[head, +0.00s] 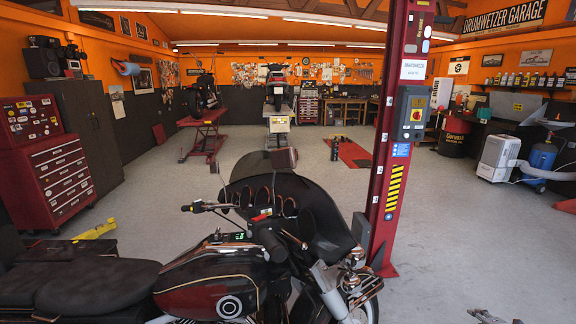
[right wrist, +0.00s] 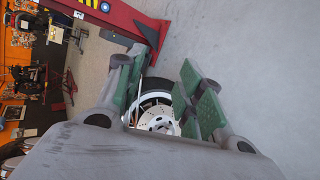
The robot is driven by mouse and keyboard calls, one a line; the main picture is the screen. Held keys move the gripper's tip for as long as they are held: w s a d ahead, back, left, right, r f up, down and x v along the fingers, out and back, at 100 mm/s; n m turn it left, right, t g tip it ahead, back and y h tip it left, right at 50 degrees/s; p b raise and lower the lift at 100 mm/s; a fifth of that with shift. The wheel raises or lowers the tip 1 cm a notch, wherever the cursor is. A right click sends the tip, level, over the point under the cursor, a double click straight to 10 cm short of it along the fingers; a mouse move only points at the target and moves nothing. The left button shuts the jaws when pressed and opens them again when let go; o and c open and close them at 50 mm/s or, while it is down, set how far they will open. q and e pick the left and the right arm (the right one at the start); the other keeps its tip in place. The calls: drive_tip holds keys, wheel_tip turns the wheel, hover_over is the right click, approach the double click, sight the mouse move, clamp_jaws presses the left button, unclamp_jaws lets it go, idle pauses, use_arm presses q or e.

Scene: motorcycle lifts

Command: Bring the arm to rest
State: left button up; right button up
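My right gripper (right wrist: 158,78) shows in the right wrist view with its two green-padded fingers spread apart. Nothing is held between them. Beyond the fingers is a motorcycle wheel with a pale brake disc (right wrist: 160,117), seen through the gap and apart from the pads as far as I can tell. In the head view, small grey tips (head: 493,317) at the bottom edge right of the motorcycle look like the same gripper. My left gripper is not in view.
A dark red and black motorcycle (head: 205,278) fills the near foreground. A red lift post (head: 392,150) with a control box stands just behind it, right of centre. A red tool cabinet (head: 58,178) stands at left. Grey floor (head: 470,240) is clear at right.

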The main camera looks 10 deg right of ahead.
drive_tip(key=s+d+f+m+g+h, duration=0.25)
drive_tip(key=s+d+m, duration=0.2)
drive_tip(key=s, duration=0.65)
drive_tip(key=s+d+f+m+g+h, duration=0.1)
drive_tip(key=s+d+f+m+g, duration=0.3)
drive_tip(key=s, duration=0.8)
drive_tip(key=s+d+f+m+g+h, duration=0.1)
drive_tip(key=s+d+m+g, duration=0.1)
drive_tip(key=s+d, duration=0.65)
drive_tip(key=s+a+f+m+y, duration=0.1)
drive_tip(key=s+a+f+y, duration=0.15)
drive_tip(key=a+f, duration=0.7)
drive_tip(key=s+a+f+y, duration=0.1)
drive_tip(key=s+a+f, duration=0.35)
drive_tip(key=a, duration=0.85)
drive_tip(key=s+a+f+m+y, duration=0.1)
drive_tip(key=s+a+f, duration=0.1)
drive_tip(key=a+f, duration=0.85)
drive_tip(key=a+f+y, duration=0.1)
drive_tip(key=a+f, duration=0.1)
drive_tip(key=a, duration=1.1)
drive_tip(key=s+a+f+m+y, duration=0.1)
drive_tip(key=a+f+y, duration=0.1)
drive_tip(key=a, duration=1)
drive_tip(key=s+a+f+y, duration=0.1)
drive_tip(key=a+f, duration=0.1)
drive_tip(key=a, duration=1.1)
drive_tip(key=shift+s+a+f+m+g, duration=0.25)
drive_tip(key=shift+a+f+m+g, duration=0.1)
drive_tip(key=shift+f+g, duration=0.1)
